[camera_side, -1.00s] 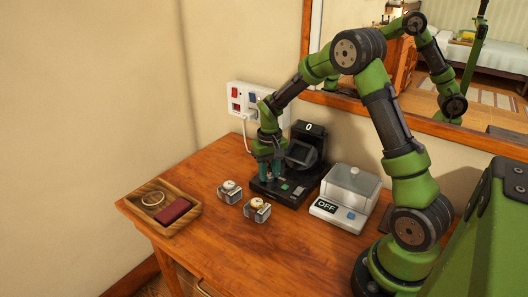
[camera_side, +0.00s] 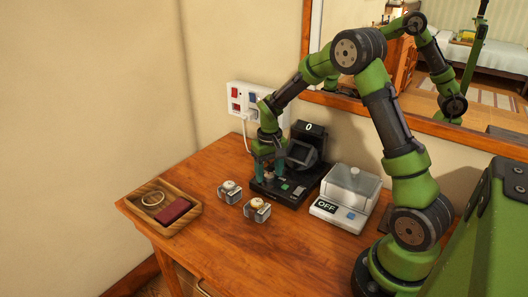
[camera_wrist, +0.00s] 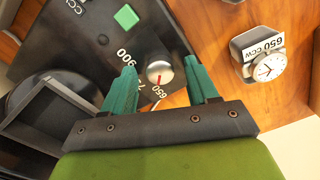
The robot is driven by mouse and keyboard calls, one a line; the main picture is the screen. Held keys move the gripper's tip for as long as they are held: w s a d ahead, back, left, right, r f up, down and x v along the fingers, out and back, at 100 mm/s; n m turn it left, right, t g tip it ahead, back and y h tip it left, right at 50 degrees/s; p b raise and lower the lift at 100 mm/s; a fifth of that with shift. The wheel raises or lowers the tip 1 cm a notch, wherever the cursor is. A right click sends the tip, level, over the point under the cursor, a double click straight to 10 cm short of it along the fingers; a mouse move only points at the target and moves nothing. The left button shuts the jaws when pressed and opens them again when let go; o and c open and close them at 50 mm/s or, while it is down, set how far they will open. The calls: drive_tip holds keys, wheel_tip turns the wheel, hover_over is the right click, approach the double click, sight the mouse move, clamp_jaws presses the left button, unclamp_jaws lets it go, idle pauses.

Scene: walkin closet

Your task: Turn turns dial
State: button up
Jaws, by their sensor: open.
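The silver dial (camera_wrist: 159,71) shows in the wrist view on the black device (camera_side: 268,189), which also shows in the wrist view (camera_wrist: 75,40). A red pointer mark is on the dial, with printed numbers such as 900 and 650 around it. My gripper (camera_wrist: 160,68) is open, with one green finger on each side of the dial. A gap shows between the fingers and the dial. In the side view my gripper (camera_side: 270,170) is low over the left part of the device and hides the dial.
Two watches on cushions (camera_side: 229,191) (camera_side: 257,210) stand left of the device; one has a "650 CCW" tag (camera_wrist: 262,41). A display (camera_side: 308,128) reads 0. A scale (camera_side: 346,197) reading OFF is right. A wooden tray (camera_side: 162,208) sits far left. A green button (camera_wrist: 126,16) is near the dial.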

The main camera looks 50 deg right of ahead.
sight(269, 175)
wheel_tip(269, 175, up, 17)
idle(0.5)
drive_tip(key=shift+f, duration=0.1)
